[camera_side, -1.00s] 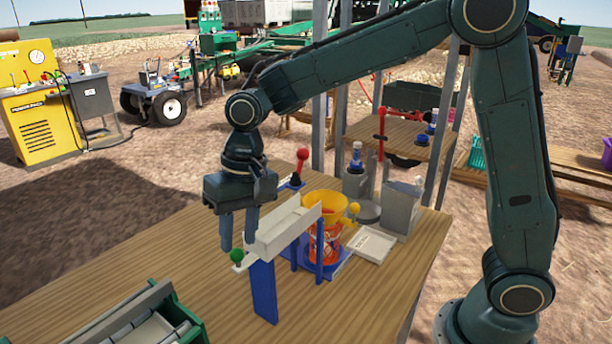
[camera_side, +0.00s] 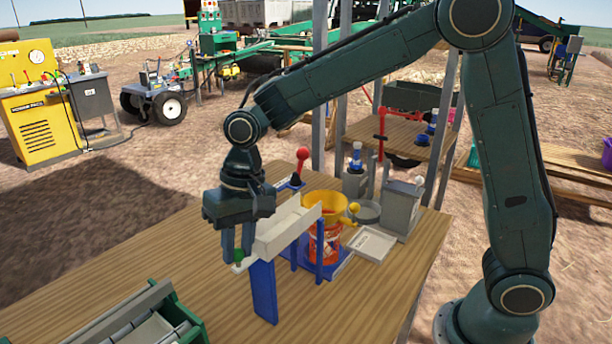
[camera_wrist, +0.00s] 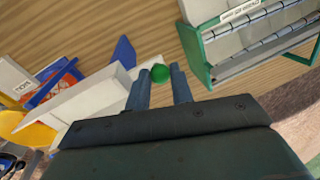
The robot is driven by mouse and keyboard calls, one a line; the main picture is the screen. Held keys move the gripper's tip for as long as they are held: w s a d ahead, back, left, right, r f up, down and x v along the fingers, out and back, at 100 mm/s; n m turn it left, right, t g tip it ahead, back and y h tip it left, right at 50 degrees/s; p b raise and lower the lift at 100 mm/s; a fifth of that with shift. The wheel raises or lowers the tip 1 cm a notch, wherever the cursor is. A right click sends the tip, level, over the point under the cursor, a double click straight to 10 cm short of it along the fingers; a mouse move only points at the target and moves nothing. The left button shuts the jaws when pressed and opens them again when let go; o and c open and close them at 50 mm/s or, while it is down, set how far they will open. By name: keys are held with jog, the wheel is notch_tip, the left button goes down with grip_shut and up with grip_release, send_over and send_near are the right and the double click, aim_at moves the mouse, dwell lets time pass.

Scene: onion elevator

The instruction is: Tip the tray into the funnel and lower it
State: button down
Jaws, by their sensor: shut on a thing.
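The white tray (camera_side: 285,229) is a long trough on a blue stand (camera_side: 264,291). Its right end is over the yellow funnel (camera_side: 325,205), which sits above an orange-red container (camera_side: 325,243). A green knob (camera_side: 238,256) is at the tray's left end. My gripper (camera_side: 238,258) points down there, its fingers shut on the green knob. In the wrist view the green knob (camera_wrist: 160,73) shows between the fingertips (camera_wrist: 160,78), and the white tray (camera_wrist: 95,104) runs off to the left. The tray looks about level, perhaps slightly tilted.
A green-framed grey rack (camera_side: 130,320) stands at the front left. A red-knobbed lever (camera_side: 301,155) is behind the tray. A grey box (camera_side: 400,208) and a white flat plate (camera_side: 370,245) are right of the funnel.

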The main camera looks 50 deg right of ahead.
jog(key=shift+d+r, duration=0.1)
jog(key=shift+r, duration=0.05)
jog(key=shift+d+r+y, duration=0.25)
jog(key=shift+r+y, duration=0.15)
jog(key=shift+r, duration=0.2)
jog(key=shift+d+r+y, duration=0.2)
jog(key=shift+r+y, duration=0.2)
jog(key=shift+r, duration=0.2)
jog(key=d+r+y, duration=0.2)
jog(key=r, duration=0.1)
jog(key=d+r+y, duration=0.1)
jog(key=shift+r, duration=0.25)
jog(key=shift+d+r+y, duration=0.9)
jog(key=shift+d+r, duration=0.05)
jog(key=shift+r, duration=0.25)
jog(key=c, duration=1.5)
grip_release()
jog(key=shift+a, duration=0.1)
